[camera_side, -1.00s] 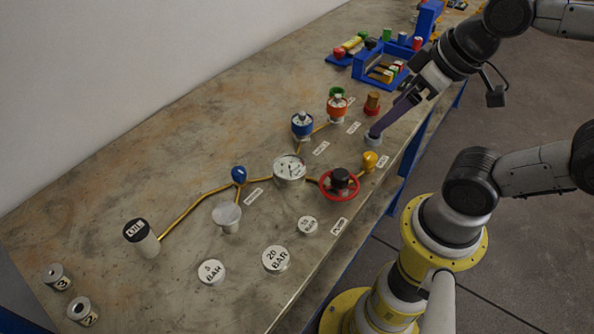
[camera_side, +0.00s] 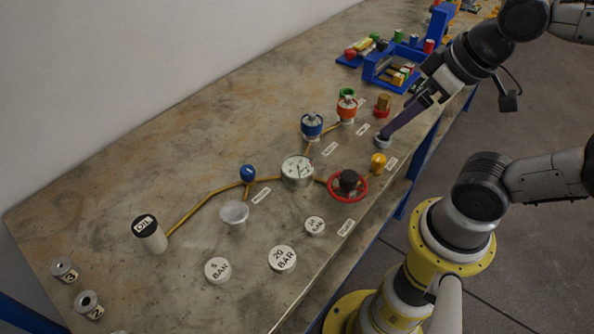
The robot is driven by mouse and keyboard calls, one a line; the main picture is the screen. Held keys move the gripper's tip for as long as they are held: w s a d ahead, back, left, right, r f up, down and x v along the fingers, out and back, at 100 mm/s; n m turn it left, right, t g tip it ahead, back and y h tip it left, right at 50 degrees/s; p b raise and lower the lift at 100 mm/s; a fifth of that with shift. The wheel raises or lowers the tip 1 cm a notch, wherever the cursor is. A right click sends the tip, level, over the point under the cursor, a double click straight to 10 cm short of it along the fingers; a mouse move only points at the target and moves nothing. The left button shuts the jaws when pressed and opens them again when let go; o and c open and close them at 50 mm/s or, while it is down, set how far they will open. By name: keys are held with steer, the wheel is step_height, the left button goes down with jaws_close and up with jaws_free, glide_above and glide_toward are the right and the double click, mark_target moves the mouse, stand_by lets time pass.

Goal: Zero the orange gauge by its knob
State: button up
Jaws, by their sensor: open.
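The orange gauge (camera_side: 347,110) is a small orange-bodied unit on a pale base near the middle back of the bench, with a pale top. A green ring (camera_side: 347,93) shows just behind it. The gauge's knob is too small to make out clearly. My gripper (camera_side: 384,137), with long purple fingers, points down and left to the right of the orange gauge, apart from it. It is open. Its tips are at a small grey round piece (camera_side: 383,143); I cannot tell whether they touch it.
A blue unit (camera_side: 311,125) stands left of the orange gauge, and a red-based brown piece (camera_side: 383,105) right of it. Nearer are a white dial (camera_side: 297,169), a red handwheel (camera_side: 348,185) and a yellow knob (camera_side: 378,160). A blue rack (camera_side: 392,72) stands behind.

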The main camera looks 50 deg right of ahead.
steer(key=shift+s, duration=0.1)
steer(key=c, duration=0.5)
steer(key=shift+n, duration=0.6)
steer(key=w+r, duration=0.2)
steer(key=r, duration=0.1)
steer(key=shift+w+d+r, duration=0.1)
steer(key=shift+d+r, duration=0.05)
steer(key=shift+r, duration=0.15)
steer(key=shift+c, duration=1)
steer(key=w+d+r, duration=0.1)
steer(key=w+r, duration=0.2)
steer(key=w, duration=0.1)
steer(key=m+g, duration=0.3)
steer(key=g, duration=0.3)
glide_above(348, 97)
step_height(348, 97, down, 12)
steer(key=f, duration=0.1)
step_height(348, 97, down, 12)
steer(key=shift+f, duration=0.15)
